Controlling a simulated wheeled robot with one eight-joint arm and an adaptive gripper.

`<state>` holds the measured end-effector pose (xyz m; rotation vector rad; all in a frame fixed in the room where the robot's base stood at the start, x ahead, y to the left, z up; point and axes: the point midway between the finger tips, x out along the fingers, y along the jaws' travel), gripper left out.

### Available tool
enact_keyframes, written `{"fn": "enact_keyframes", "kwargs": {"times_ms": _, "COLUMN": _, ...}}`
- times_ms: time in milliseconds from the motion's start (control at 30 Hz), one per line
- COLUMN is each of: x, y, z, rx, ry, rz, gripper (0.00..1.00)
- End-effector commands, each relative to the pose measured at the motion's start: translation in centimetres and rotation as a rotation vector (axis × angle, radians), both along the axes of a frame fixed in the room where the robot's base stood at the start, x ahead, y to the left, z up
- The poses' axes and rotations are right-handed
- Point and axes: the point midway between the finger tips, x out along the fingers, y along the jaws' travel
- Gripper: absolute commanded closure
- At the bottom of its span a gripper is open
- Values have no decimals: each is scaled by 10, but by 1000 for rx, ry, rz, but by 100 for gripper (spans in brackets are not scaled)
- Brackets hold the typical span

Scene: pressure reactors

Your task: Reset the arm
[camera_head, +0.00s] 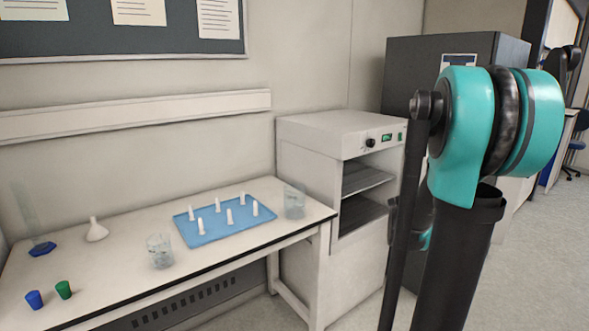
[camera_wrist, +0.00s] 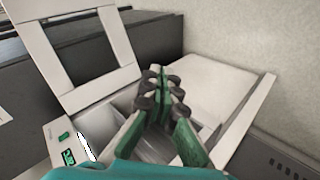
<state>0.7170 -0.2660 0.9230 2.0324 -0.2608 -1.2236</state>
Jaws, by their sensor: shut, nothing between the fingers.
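My gripper (camera_wrist: 160,80) is shut and empty in the wrist view, its dark fingertips together between green fingers. In the wrist view it is in front of a pale cabinet with a green display (camera_wrist: 68,157). My teal and black arm is folded at the right of the head view, in front of the white oven-like cabinet (camera_head: 318,138) and the dark cabinet. My gripper's fingers are not visible in the head view.
A white table (camera_head: 110,285) holds a blue pegged tray (camera_head: 205,235), beakers (camera_head: 160,252) and (camera_head: 294,203), a funnel (camera_head: 96,231), a cylinder with a blue base (camera_head: 42,249), and blue (camera_head: 34,300) and green (camera_head: 63,290) cups. Open floor lies at right.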

Motion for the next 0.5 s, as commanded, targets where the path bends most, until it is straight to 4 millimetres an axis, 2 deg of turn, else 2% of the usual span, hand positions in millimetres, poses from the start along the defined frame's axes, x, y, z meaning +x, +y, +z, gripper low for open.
{"fn": "enact_keyframes", "kwargs": {"times_ms": 33, "x": -19, "y": 25, "z": -6, "rx": 70, "ry": -6, "rz": -14, "gripper": 100}}
{"fn": "enact_keyframes", "kwargs": {"times_ms": 100, "x": -45, "y": 56, "z": -16, "rx": 170, "ry": -12, "rz": -44, "gripper": 100}}
{"fn": "enact_keyframes", "kwargs": {"times_ms": 300, "x": -124, "y": 139, "z": -50, "rx": 445, "ry": 13, "rz": -133, "gripper": 100}}
{"fn": "enact_keyframes", "kwargs": {"times_ms": 400, "x": -163, "y": 174, "z": -66, "rx": 564, "ry": 42, "rz": -177, "gripper": 100}}
{"fn": "enact_keyframes", "kwargs": {"times_ms": 500, "x": -194, "y": 200, "z": -79, "rx": 653, "ry": 71, "rz": -214, "gripper": 100}}
